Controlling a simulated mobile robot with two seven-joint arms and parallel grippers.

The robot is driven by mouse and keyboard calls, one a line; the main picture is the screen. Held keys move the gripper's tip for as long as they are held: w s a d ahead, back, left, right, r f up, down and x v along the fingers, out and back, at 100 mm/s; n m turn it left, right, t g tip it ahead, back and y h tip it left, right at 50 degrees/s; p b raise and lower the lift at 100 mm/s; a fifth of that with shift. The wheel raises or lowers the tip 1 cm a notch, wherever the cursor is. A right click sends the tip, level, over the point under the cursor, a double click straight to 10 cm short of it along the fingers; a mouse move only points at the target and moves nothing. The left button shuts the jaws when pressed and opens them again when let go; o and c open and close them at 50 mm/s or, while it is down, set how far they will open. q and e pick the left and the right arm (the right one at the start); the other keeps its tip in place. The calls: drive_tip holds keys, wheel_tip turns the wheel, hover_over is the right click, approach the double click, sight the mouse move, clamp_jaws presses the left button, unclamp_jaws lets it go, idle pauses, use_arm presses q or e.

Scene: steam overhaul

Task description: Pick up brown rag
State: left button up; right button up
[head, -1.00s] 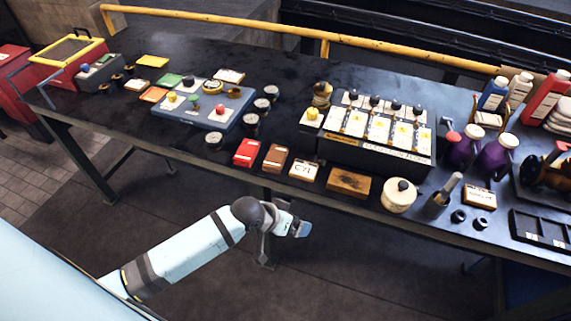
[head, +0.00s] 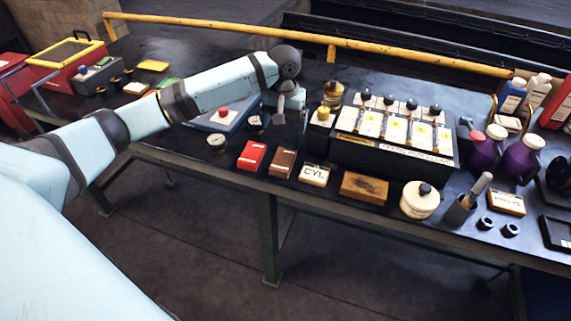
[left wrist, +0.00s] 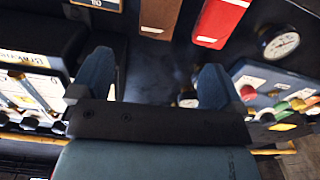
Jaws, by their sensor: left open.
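The brown rag (head: 283,162) looks like a flat folded brown block. It lies near the table's front edge, between a red one (head: 252,155) and a card marked CYL (head: 314,174). In the left wrist view the brown rag (left wrist: 160,16) shows at the top edge, partly cut off, beside the red one (left wrist: 220,20). My left gripper (head: 280,117) is above the table, behind the brown rag and apart from it. In the left wrist view its two blue fingers (left wrist: 155,74) are spread with nothing between them. My right gripper is not in view.
A dark box with several yellow-labelled panels (head: 393,153) stands right of my left gripper. Dial gauges (head: 216,140) and a blue control panel (head: 216,122) are to its left. A wooden block (head: 364,187) and a cream pot (head: 421,200) line the front edge. A yellow rail (head: 400,65) runs behind.

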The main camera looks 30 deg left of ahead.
sight(283, 159)
use_arm(q)
wheel_tip(283, 159, down, 8)
drive_tip(key=shift+r, duration=0.1)
drive_tip(key=f, duration=0.2)
drive_tip(key=s+f, duration=0.1)
drive_tip(key=f, duration=0.1)
drive_tip(key=shift+d+f+b, duration=0.1)
drive_tip(key=shift+d+b, duration=0.05)
drive_tip(key=shift+b, duration=0.15)
drive_tip(key=shift+f, duration=0.45)
drive_tip(key=c, duration=1)
